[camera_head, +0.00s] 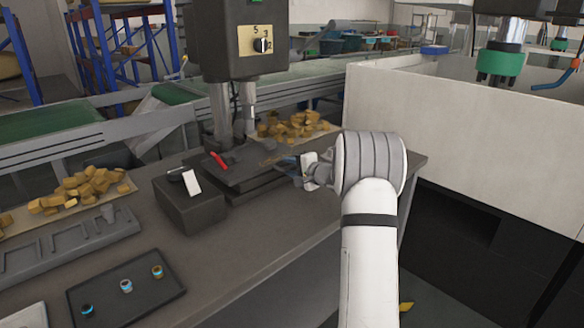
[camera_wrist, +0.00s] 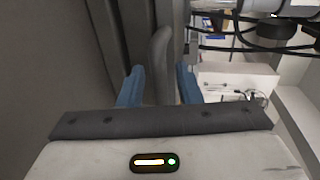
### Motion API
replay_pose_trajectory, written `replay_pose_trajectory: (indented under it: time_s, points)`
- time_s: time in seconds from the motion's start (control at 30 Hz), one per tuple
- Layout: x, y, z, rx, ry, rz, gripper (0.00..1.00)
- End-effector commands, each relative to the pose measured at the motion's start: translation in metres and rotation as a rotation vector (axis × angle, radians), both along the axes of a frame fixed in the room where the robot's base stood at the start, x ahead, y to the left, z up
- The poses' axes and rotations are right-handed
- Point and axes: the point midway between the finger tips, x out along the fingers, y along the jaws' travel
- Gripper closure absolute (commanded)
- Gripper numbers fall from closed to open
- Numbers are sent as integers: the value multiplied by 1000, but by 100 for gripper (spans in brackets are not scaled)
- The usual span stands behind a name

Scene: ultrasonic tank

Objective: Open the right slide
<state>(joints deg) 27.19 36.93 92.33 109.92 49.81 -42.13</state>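A dark machine base with stacked flat plates (camera_head: 250,170) sits on the bench under the drill-press-like head. My gripper (camera_head: 290,163) is at the right end of these plates in the head view, partly hidden by my own wrist. In the wrist view my gripper (camera_wrist: 160,85) has two blue fingers, one on each side of a dark grey upright bar with a rounded end (camera_wrist: 160,60). A narrow gap seems to show between the bar and each finger, so the fingers look open around it. I cannot tell for sure whether this bar is the right slide's handle.
A dark box with a white tag (camera_head: 190,200) stands left of the plates. A black tray (camera_head: 125,290) with small cups is at the front left. Wooden blocks (camera_head: 298,125) lie behind the plates. A pale tank wall (camera_head: 460,110) rises to the right of my arm.

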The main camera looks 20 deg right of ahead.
Motion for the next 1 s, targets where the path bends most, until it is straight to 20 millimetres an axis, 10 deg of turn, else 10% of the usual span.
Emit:
replay_pose_trajectory:
  time_s: [0.23, 0.6, 1.0]
  points:
    - [1, 0, 0, 1, 0, 0, 69]
    - [0, 0, 0, 1, 0, 0, 99]
    - [0, -4, -1, 1, 1, -2, 100]
